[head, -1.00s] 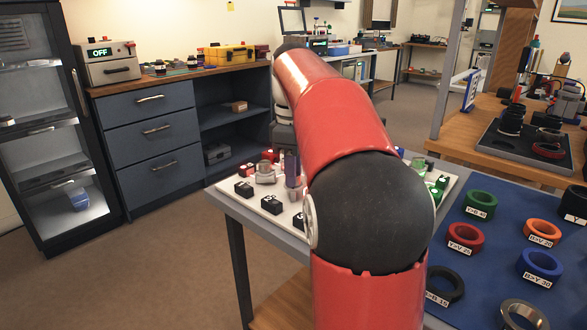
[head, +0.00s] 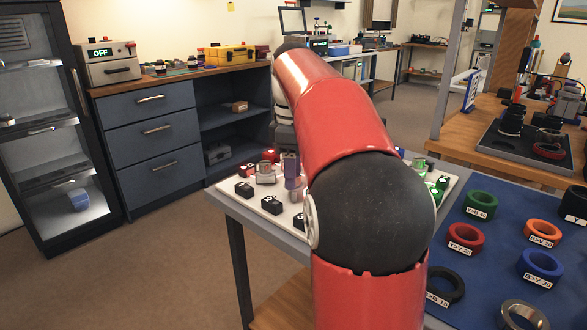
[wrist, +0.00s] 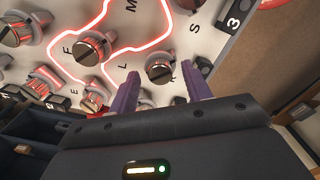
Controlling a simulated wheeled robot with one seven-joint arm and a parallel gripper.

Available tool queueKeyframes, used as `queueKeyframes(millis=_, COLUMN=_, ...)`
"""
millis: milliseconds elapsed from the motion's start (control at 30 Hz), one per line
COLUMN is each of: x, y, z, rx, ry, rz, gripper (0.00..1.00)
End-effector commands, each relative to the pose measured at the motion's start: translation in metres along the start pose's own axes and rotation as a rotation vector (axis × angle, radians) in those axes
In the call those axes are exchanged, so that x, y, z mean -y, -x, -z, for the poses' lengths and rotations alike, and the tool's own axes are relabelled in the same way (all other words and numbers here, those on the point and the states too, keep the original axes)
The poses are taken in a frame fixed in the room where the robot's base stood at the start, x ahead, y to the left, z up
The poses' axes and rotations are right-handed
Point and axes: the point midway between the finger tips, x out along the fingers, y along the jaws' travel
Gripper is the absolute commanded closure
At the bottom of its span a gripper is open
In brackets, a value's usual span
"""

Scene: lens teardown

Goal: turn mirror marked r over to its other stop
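A pale board with lettered round mirror mounts fills the upper wrist view. In the head view my gripper (head: 291,165) is partly visible over the board (head: 232,202); mirror r cannot be made out there.
Other mounts stand close by, one at the letter F or E (wrist: 92,47) and one near the left finger (wrist: 97,95). A glowing red line (wrist: 70,75) runs across the board. A block marked 3 (wrist: 235,18) stands at the right. A blue mat (head: 480,262) holds several rings.

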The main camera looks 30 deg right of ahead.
Motion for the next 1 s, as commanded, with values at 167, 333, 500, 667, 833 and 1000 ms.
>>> queueKeyframes(millis=167, x=0.0, y=-0.001, z=0.0, rx=0.001, ry=-0.001, rz=0.002, gripper=0.51)
queueKeyframes(millis=333, x=-0.001, y=0.008, z=0.0, rx=0.001, ry=-0.001, rz=0.0, gripper=0.51)
queueKeyframes(millis=500, x=-0.001, y=0.034, z=0.0, rx=0.0, ry=-0.001, rz=-0.002, gripper=0.51)
queueKeyframes(millis=667, x=-0.001, y=0.058, z=0.0, rx=0.0, ry=-0.001, rz=0.0, gripper=0.51)
queueKeyframes(millis=833, x=-0.001, y=0.073, z=0.0, rx=0.0, ry=-0.001, rz=0.0, gripper=0.51)
queueKeyframes(millis=1000, x=0.0, y=0.077, z=0.0, rx=0.001, ry=0.0, rz=0.002, gripper=0.51)
